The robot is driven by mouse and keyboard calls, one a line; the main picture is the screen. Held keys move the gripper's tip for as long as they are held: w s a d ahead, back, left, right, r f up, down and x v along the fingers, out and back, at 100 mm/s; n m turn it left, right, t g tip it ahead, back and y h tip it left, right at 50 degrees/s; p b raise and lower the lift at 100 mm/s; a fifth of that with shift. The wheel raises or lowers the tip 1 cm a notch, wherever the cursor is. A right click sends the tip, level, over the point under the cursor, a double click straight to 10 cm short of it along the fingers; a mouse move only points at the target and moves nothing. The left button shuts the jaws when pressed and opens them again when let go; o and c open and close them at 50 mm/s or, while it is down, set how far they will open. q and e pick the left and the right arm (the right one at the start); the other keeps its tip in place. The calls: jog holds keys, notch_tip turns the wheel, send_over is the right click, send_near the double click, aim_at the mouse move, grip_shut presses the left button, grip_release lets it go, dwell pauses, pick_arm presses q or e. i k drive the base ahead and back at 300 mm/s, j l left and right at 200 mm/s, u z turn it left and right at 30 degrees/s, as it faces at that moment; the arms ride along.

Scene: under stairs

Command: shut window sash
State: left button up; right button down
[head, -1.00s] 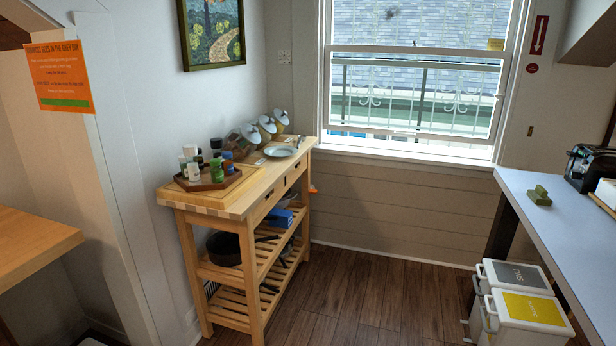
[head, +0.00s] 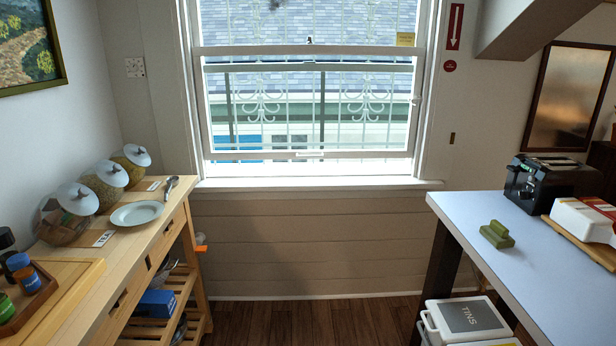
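The window sash (head: 308,155) is a white-framed lower pane in the window on the far wall. Its bottom rail sits a little above the white sill (head: 310,183), with a bright gap between them. Its top rail lies below the upper pane's bottom rail. A dark latch shows on the upper pane's rail at the middle. A small pale handle shows at the middle of the sash's bottom rail. Neither of my grippers is in the head view.
A wooden cart (head: 150,240) with jars and a plate (head: 137,214) stands at left. A counter (head: 540,250) with a black toaster (head: 553,185) and a green block (head: 496,234) stands at right. A bin (head: 468,320) is below it. Wood floor (head: 310,320) is clear between them.

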aim_at(418, 53)
jog(key=i+z, duration=0.15)
jog(key=i, duration=1.5)
